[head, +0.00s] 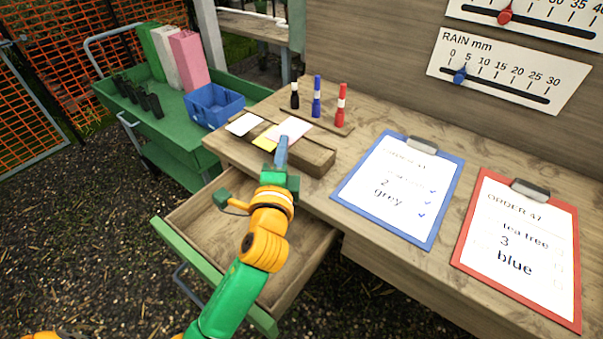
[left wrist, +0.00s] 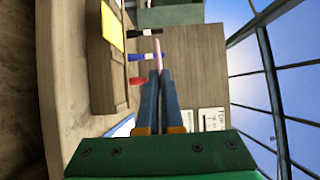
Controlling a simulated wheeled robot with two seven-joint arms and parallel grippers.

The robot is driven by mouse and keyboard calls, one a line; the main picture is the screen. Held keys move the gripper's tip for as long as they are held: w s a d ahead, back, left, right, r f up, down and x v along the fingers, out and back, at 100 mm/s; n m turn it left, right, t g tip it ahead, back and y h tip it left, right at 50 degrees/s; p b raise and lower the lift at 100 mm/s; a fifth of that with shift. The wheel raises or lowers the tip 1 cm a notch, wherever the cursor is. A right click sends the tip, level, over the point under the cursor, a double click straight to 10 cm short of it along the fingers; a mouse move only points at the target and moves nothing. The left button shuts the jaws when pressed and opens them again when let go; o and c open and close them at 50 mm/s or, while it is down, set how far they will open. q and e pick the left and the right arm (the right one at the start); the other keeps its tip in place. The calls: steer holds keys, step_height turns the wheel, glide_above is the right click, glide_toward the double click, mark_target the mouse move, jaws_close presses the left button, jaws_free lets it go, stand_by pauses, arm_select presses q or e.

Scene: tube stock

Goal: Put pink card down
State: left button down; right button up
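The pink card (head: 291,129) is pinched between the fingertips of my left gripper (head: 282,148), over the wooden card block (head: 312,158) on the bench. In the left wrist view the two blue fingers of my left gripper (left wrist: 160,80) are together, and the pink card (left wrist: 158,52) shows edge-on as a thin strip at their tips. A white card (head: 244,124) and a yellow card (head: 264,144) are at the block's left part; the yellow card (left wrist: 112,24) also shows in the left wrist view. Whether the pink card touches the block cannot be told. My right gripper is out of view.
Black, blue and red markers stand in a wooden holder (head: 333,125) behind the block. A blue clipboard (head: 345,195) and a red clipboard (head: 467,248) lie to the right. An open, empty drawer (head: 215,222) is below my left arm. A green cart (head: 185,140) stands left.

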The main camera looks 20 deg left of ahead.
arm_select(q)
steer(key=w+f, duration=0.1)
steer(key=f, duration=0.1)
steer(key=w+d+f+b, duration=0.1)
steer(key=f, duration=0.2)
steer(key=w+d+f+b, duration=0.1)
steer(key=f, duration=0.1)
steer(key=shift+w+d+f, duration=0.1)
steer(key=shift+d+f, duration=0.1)
steer(key=shift+f, duration=0.35)
steer(key=shift+r, duration=0.1)
steer(key=shift+f+b, duration=0.3)
steer(key=shift+b, duration=0.05)
steer(key=c, duration=1.1)
jaws_free()
steer(key=shift+r, duration=0.1)
steer(key=v, duration=0.7)
steer(key=shift+a+r, duration=0.1)
steer(key=shift+r, duration=0.3)
